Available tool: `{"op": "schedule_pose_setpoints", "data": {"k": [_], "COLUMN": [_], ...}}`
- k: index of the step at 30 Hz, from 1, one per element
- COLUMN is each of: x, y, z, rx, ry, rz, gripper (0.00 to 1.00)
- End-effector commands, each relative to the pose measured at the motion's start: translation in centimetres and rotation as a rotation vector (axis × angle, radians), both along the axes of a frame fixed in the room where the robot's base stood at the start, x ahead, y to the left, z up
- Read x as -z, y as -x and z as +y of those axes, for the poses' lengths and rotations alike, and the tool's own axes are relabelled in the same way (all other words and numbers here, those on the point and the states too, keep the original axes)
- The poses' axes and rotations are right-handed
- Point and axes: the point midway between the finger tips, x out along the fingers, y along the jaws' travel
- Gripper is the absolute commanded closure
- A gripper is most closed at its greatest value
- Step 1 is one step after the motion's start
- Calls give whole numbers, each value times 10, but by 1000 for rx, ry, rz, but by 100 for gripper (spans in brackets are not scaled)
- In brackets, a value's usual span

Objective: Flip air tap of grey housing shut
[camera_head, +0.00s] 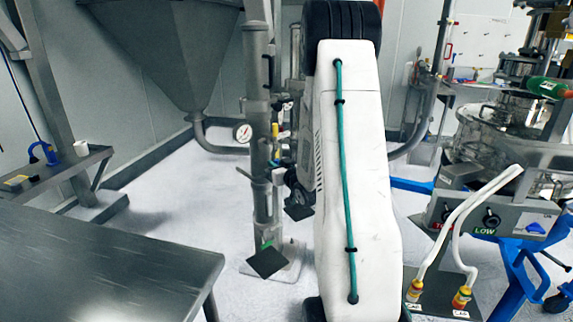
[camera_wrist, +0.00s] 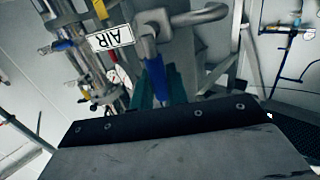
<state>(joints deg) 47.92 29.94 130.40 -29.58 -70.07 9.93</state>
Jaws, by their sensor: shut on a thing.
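In the wrist view, the air tap's blue lever (camera_wrist: 154,70) hangs below a grey metal pipe elbow, beside a white label (camera_wrist: 110,39) reading AIR, seen upside down. My gripper (camera_wrist: 158,84) has its greenish fingers on either side of the lever and is shut on it. The dark edge of my gripper's body hides the fingers' lower part. Which surface is the grey housing is not clear. In the camera_head view, my white arm covers the middle, and I cannot make out the tap or the lever there.
In the camera_head view, a steel table (camera_head: 100,262) fills the lower left. A steel hopper (camera_head: 165,50) and a vertical column (camera_head: 262,120) with a gauge (camera_head: 243,132) stand behind. A blue-framed machine (camera_head: 500,195) with white hoses stands at right.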

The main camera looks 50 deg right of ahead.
Motion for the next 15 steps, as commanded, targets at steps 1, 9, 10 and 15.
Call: {"op": "schedule_pose_setpoints", "data": {"k": [1, 9, 10, 15], "x": [0, 1, 1, 0], "y": [-1, -2, -2, -2], "z": [3, 4, 4, 4], "rx": [-3, -4, -4, -5], "ry": [-8, -11, -11, -10], "rz": [0, 0, 0, 0], "gripper": [100, 100, 82, 65]}}
